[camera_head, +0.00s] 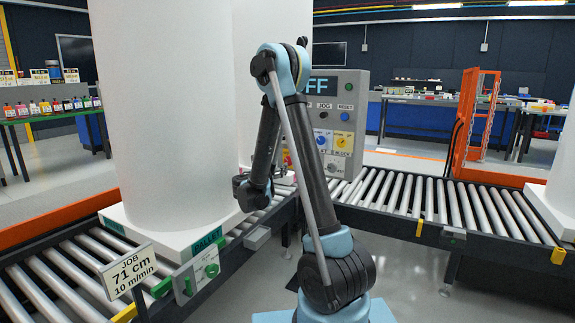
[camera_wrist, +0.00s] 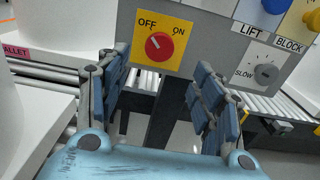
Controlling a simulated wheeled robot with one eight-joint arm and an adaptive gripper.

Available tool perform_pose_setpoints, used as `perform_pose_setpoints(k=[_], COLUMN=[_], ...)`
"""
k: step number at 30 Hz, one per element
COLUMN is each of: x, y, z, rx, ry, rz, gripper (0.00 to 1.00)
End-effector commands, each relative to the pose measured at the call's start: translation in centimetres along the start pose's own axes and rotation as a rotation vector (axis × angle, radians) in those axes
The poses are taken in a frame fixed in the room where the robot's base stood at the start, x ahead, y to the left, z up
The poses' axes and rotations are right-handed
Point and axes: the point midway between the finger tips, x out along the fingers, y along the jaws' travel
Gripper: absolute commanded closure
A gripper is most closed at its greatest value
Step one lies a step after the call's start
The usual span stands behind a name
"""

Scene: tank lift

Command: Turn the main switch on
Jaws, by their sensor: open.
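The main switch is a red rotary knob (camera_wrist: 159,46) on a yellow plate (camera_wrist: 184,62) marked OFF at upper left and ON at upper right. Its pale mark points to the upper left, toward OFF. It sits low on the grey control panel (camera_head: 346,92), whose display shows "FF" beside my arm. In the wrist view my gripper (camera_wrist: 164,70) is open and empty, its blue-padded fingers on either side below the knob, apart from it. In the head view my arm hides most of the switch area and gripper.
Roller conveyors (camera_head: 440,200) run below the panel. A big white cylinder (camera_head: 165,110) stands at left, near a JOB 71 cm sign (camera_head: 130,271). An orange frame (camera_head: 474,120) stands at right.

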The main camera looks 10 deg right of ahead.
Motion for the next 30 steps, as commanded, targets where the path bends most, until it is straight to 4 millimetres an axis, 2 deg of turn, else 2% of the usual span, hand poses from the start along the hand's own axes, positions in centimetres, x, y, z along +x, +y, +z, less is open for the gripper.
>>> perform_pose_setpoints(k=[3,15,21,30], x=[2.3,8.8,10.5,10.9], y=[-0.1,-0.1,-0.1,0.0], z=[0.0,0.0,0.0,0.0], rx=[0.000,0.001,0.001,0.001], ry=[0.000,0.000,0.000,0.000], rz=[-0.003,-0.002,0.000,0.000], gripper=[0.39,0.39,0.39,0.39])
